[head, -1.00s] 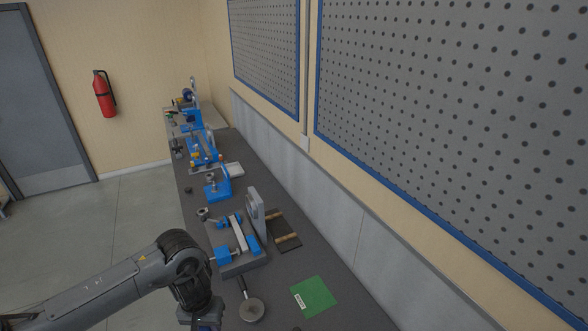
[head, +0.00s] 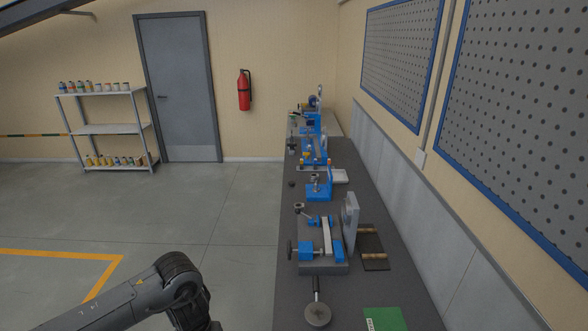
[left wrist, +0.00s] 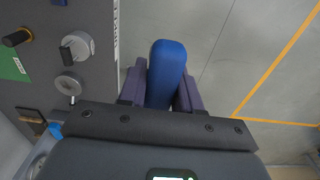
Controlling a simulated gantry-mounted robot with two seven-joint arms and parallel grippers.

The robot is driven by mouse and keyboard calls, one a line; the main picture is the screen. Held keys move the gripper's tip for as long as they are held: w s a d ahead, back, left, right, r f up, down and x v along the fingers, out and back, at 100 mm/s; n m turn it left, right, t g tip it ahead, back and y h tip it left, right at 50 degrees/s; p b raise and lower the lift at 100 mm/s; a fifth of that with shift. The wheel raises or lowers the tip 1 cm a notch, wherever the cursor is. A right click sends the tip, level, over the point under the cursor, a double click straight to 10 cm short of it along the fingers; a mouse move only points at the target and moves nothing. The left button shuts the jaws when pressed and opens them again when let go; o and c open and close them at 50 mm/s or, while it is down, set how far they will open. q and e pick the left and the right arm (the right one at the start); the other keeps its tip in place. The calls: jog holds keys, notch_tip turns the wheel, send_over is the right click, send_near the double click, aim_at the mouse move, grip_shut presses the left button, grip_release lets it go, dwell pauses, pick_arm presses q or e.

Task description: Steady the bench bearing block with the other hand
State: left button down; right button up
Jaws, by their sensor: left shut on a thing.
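In the left wrist view my left gripper (left wrist: 163,78) is shut on a blue rounded piece (left wrist: 167,56), with a dark finger on each side. The floor lies beyond it, and the bench edge is to its left. In the head view only my left arm shows, at the bottom left; its gripper is below the frame. On the bench are a fixture with blue blocks (head: 306,249) on a grey base and, behind it, a blue stand (head: 319,190). I cannot tell which is the bench bearing block. My right gripper is not in view.
The dark bench (head: 385,285) runs along the right wall, with several more blue fixtures at its far end. A green sheet (head: 385,319) and a round grey piece with a dark handle (head: 317,314) lie at the near end. Open floor (head: 190,225) lies left of the bench.

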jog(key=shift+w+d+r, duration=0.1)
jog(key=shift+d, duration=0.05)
pick_arm(q)
jog(key=shift+w+d, duration=0.1)
jog(key=shift+w, duration=0.05)
jog(key=s+d+f+m, duration=0.2)
jog(key=d+f, duration=0.1)
jog(key=d, duration=0.6)
jog(key=s+d+f+m, duration=0.2)
jog(key=s+d+f, duration=0.1)
jog(key=d, duration=0.6)
jog(key=s+d+f+m, duration=0.1)
jog(key=s+d+f, duration=0.2)
jog(key=d, duration=0.5)
jog(key=shift+d+f+m, duration=0.35)
jog(key=shift+d+m, duration=0.05)
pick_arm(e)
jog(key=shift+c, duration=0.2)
